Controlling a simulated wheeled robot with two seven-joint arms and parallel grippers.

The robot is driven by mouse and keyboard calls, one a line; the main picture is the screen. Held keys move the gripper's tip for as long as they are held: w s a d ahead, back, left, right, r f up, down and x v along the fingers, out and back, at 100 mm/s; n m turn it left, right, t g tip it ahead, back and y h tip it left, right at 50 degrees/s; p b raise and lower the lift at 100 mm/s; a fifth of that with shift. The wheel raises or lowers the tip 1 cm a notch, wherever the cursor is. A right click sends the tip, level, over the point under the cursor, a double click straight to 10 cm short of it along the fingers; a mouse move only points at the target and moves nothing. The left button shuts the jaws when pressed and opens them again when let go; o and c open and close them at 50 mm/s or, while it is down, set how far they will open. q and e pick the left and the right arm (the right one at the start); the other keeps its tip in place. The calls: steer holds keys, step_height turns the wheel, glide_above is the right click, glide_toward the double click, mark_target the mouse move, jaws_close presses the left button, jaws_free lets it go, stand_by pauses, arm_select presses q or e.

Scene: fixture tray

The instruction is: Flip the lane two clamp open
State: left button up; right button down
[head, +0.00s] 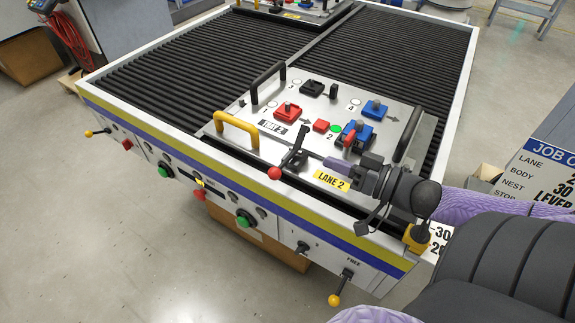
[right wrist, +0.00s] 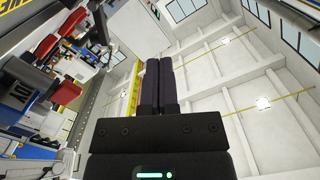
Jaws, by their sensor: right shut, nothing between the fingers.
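The tray (head: 262,158) lies on the near part of the roller table. The LANE 2 plate (head: 331,181) is at its front edge. Just left of the plate is the clamp, with a black lever (head: 297,146) and a red ball knob (head: 275,173) low at the front edge. My right gripper (head: 311,163) comes in from the right, its fingers pointing left, close to the lever. It is shut and empty; whether it touches the lever I cannot tell. Its closed fingers (right wrist: 158,65) also show in the right wrist view. My left gripper is not in view.
A yellow handle (head: 237,128) and black handles (head: 269,80) (head: 408,132) rise from the tray. Red block (head: 287,110), black block (head: 312,87) and blue block (head: 375,109) sit on it. The rollers (head: 215,70) behind are mostly clear. A job board (head: 545,160) stands at right.

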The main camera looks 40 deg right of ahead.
steer(key=w+a+f+b, duration=0.1)
steer(key=w, duration=0.1)
steer(key=w+a+f+b, duration=0.1)
steer(key=w+a+b, duration=0.1)
steer(key=w, duration=0.1)
steer(key=w+a+f+b, duration=0.1)
steer(key=w+a+b, duration=0.1)
steer(key=shift+w+f, duration=0.2)
steer(key=shift+w, duration=0.15)
steer(key=shift+a+f+b, duration=0.25)
steer(key=shift+f+b, duration=0.05)
